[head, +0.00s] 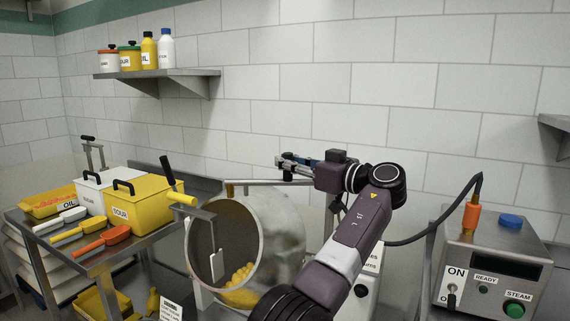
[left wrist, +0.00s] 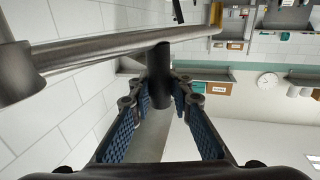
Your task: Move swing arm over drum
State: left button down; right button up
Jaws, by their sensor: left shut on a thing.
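The swing arm (head: 262,182) is a grey metal bar that appears above the top of the drum in the head view. In the left wrist view the bar (left wrist: 110,48) runs from the left edge toward the upper right. The drum (head: 288,232) is a tilted metal barrel with its mouth facing left and yellow pieces (head: 240,275) inside. My left gripper (head: 298,166) is at the bar's right part. In the left wrist view its blue-padded fingers (left wrist: 160,92) are shut on a black handle (left wrist: 159,70) beside the bar. My right gripper is out of view.
A flat paddle (head: 218,263) hangs from a bracket at the drum's mouth, near a black-handled yellow part (head: 182,198). Yellow and white bins (head: 145,207) and scoops stand on the left table. A control box (head: 490,265) stands at the right. A shelf (head: 155,74) holds bottles.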

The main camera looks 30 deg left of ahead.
pick_arm(q)
jog(key=shift+d+f, duration=0.2)
jog(key=shift+d, duration=0.05)
jog(key=c, duration=2.2)
grip_release()
jog(key=o, duration=0.4)
jog(key=shift+s+d+r, duration=0.1)
jog(key=shift+d+r, duration=0.1)
jog(key=shift+d, duration=0.2)
jog(key=shift+a, duration=0.25)
jog(key=v, duration=1.2)
